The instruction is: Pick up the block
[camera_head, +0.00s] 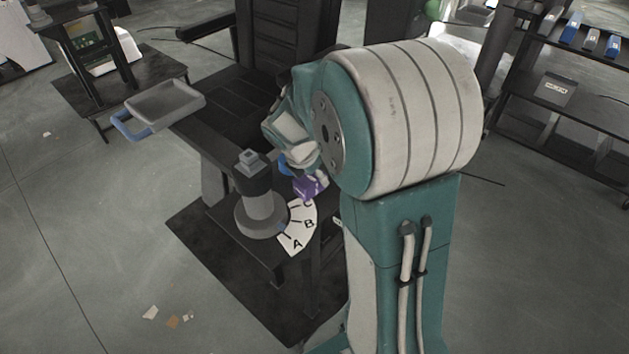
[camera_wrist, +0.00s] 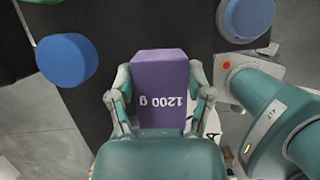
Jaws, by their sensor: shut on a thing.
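The block (camera_wrist: 160,85) is purple and marked "1200 g". In the wrist view it sits between the two fingers of my gripper (camera_wrist: 160,100), which are closed against its left and right sides. In the head view the block (camera_head: 308,188) shows as a small purple patch below my arm, just right of the grey column. My gripper is mostly hidden behind my arm there. I cannot tell whether the block touches the surface beneath it.
A grey column with a dark collar (camera_head: 252,178) stands beside a white dial lettered A, B, C (camera_head: 298,228). A grey tray with a blue handle (camera_head: 165,105) lies to the left. A shelf (camera_head: 560,115) stands at right.

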